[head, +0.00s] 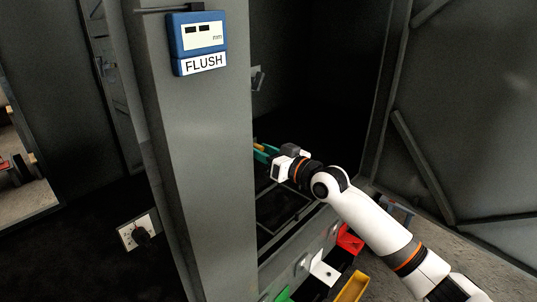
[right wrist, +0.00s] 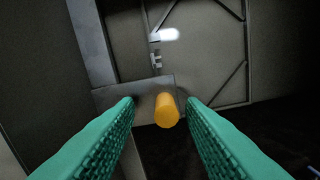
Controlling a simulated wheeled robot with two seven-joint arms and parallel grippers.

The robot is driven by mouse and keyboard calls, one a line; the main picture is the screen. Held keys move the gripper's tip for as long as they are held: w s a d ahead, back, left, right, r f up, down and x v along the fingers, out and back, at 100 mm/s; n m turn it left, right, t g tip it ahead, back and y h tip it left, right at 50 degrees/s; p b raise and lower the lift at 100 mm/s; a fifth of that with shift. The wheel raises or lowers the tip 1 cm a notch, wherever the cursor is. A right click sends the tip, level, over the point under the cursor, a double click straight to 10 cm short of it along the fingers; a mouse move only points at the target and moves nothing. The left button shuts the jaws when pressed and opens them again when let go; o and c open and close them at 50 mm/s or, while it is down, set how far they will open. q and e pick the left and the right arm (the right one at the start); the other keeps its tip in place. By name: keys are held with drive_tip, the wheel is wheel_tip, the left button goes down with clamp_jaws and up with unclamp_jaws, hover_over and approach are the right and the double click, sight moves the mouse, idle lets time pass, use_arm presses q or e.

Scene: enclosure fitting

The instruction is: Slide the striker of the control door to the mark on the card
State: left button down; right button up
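My right gripper (head: 264,152) reaches in from the right to the edge of the grey post in the head view. In the right wrist view its two green fingers (right wrist: 160,103) are apart, one on each side of an orange cylindrical knob (right wrist: 167,110), with a visible gap on both sides. The knob stands out from a grey metal bracket (right wrist: 138,92). I cannot tell whether this bracket is the striker. A small yellow-orange bit (head: 259,146) shows by the fingers in the head view. I cannot make out the card's mark. My left gripper is not in view.
A blue gauge (head: 198,42) labelled FLUSH is on the grey post (head: 200,130); its reading is illegible. A grey panel (head: 470,110) stands at right. Red (head: 349,239) and yellow (head: 352,288) bins sit low in front. A white plate with a black fitting (head: 127,238) is at lower left.

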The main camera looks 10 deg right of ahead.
drive_tip(key=b+v, duration=0.4)
drive_tip(key=v, duration=0.8)
drive_tip(key=shift+a+r, duration=0.1)
drive_tip(key=p+x, duration=0.5)
drive_tip(key=x, duration=0.7)
drive_tip(key=shift+w+d, duration=0.2)
